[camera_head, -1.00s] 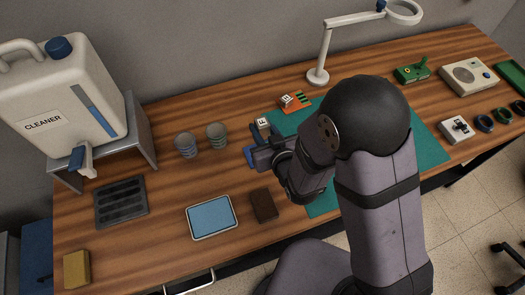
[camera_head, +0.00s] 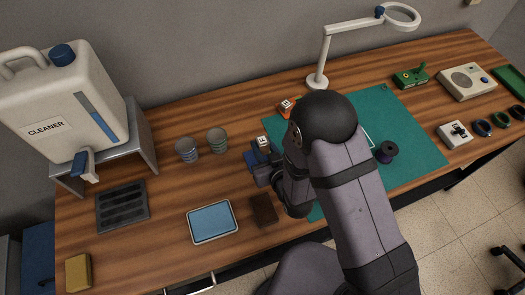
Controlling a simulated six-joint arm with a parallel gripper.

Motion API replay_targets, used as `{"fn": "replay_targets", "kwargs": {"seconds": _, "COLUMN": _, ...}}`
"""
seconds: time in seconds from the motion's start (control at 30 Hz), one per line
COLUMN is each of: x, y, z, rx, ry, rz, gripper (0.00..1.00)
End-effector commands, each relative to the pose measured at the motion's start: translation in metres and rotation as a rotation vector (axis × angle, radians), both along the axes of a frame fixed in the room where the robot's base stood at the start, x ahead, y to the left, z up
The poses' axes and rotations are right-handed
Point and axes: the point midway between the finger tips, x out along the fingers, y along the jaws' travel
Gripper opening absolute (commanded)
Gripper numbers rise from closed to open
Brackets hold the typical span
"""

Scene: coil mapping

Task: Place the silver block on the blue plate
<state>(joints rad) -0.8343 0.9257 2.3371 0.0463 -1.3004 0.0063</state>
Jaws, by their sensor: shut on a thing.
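A small pale silver block (camera_head: 263,141) with a dark mark on its top sits at the far end of my gripper (camera_head: 261,155). My gripper is shut on it, but the fingertips are largely hidden by the gripper body and arm. The block is above the wooden table, to the right of the cups. The blue plate (camera_head: 212,221), a light blue rectangle with a pale rim, lies empty near the table's front edge, below and left of my gripper.
Two grey cups (camera_head: 187,148) (camera_head: 217,140) stand left of my gripper. A dark brown block (camera_head: 264,210) lies just right of the plate. A similar pale block (camera_head: 287,104) sits by an orange piece on the green mat (camera_head: 410,120). A black spool (camera_head: 386,151) stands on the mat.

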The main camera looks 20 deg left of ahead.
Motion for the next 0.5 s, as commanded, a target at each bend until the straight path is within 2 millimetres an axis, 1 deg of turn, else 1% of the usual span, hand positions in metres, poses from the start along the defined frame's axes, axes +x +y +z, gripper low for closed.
{"fn": "replay_targets", "kwargs": {"seconds": 0.3, "x": 0.000, "y": 0.000, "z": -0.027, "rx": -0.001, "ry": 0.001, "rz": 0.000, "gripper": 0.00}}
{"fn": "replay_targets", "kwargs": {"seconds": 0.5, "x": 0.000, "y": 0.000, "z": -0.036, "rx": 0.001, "ry": -0.001, "rz": 0.000, "gripper": 0.00}}
